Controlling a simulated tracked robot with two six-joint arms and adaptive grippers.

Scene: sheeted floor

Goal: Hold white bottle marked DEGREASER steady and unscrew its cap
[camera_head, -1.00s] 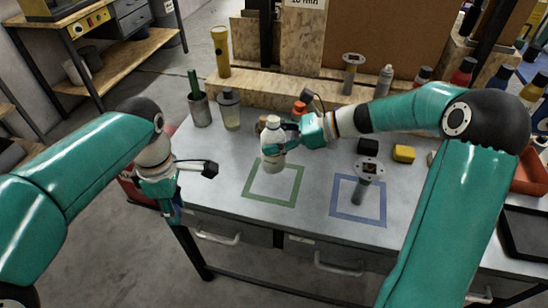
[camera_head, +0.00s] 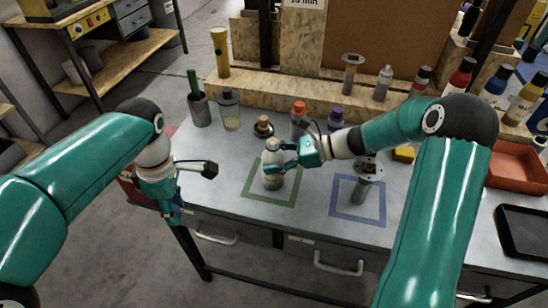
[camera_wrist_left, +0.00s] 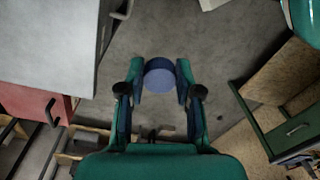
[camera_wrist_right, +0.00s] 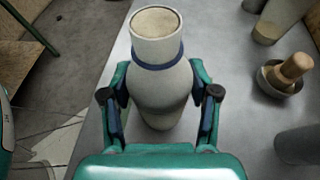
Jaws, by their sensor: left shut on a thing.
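The white bottle (camera_head: 272,181) stands upright inside the green square outline on the bench. Its top is bare, with a beige round face and a blue ring around the neck, in the right wrist view (camera_wrist_right: 158,80). No lettering is readable. My right gripper (camera_head: 273,160) has its fingers on both sides of the bottle's body, seemingly a little apart from it; it also shows in the right wrist view (camera_wrist_right: 160,70). My left gripper (camera_head: 172,217) hangs beyond the bench's left edge, shut on a round blue cap (camera_wrist_left: 160,80).
A blue square outline (camera_head: 383,205) with a grey flanged part (camera_head: 362,187) lies to the right. A stopper in a dark dish (camera_head: 263,127), a jar (camera_head: 230,110) and orange- and purple-capped bottles stand behind. A black tray (camera_head: 525,235) lies at far right.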

